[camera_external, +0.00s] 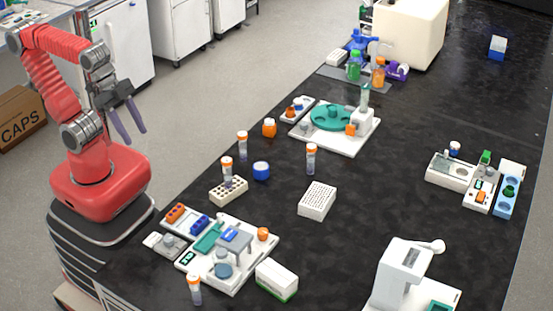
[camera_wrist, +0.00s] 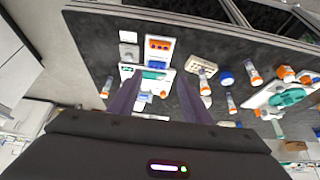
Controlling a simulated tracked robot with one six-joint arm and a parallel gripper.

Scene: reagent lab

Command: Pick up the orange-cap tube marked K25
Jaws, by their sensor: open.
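Several orange-cap tubes stand on the black bench in the external view: one at the back left (camera_external: 242,146), one at the cream rack (camera_external: 227,172), one farther right (camera_external: 311,158) and one at the front edge (camera_external: 194,290). The marking K25 is too small to read on any of them. Orange-cap tubes also show in the wrist view, at the left (camera_wrist: 107,87) and right (camera_wrist: 254,77). My gripper (camera_external: 132,135) is open and empty, raised left of the bench, apart from every tube. Its two purple fingers show in the wrist view (camera_wrist: 160,78).
A white multi-part station (camera_external: 250,240) stands near the front, with a white box (camera_external: 277,280) beside it. A white perforated block (camera_external: 317,200) and a blue-capped container (camera_external: 261,170) stand mid-bench. A turntable station (camera_external: 360,140) is behind. Bare bench lies right of the perforated block.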

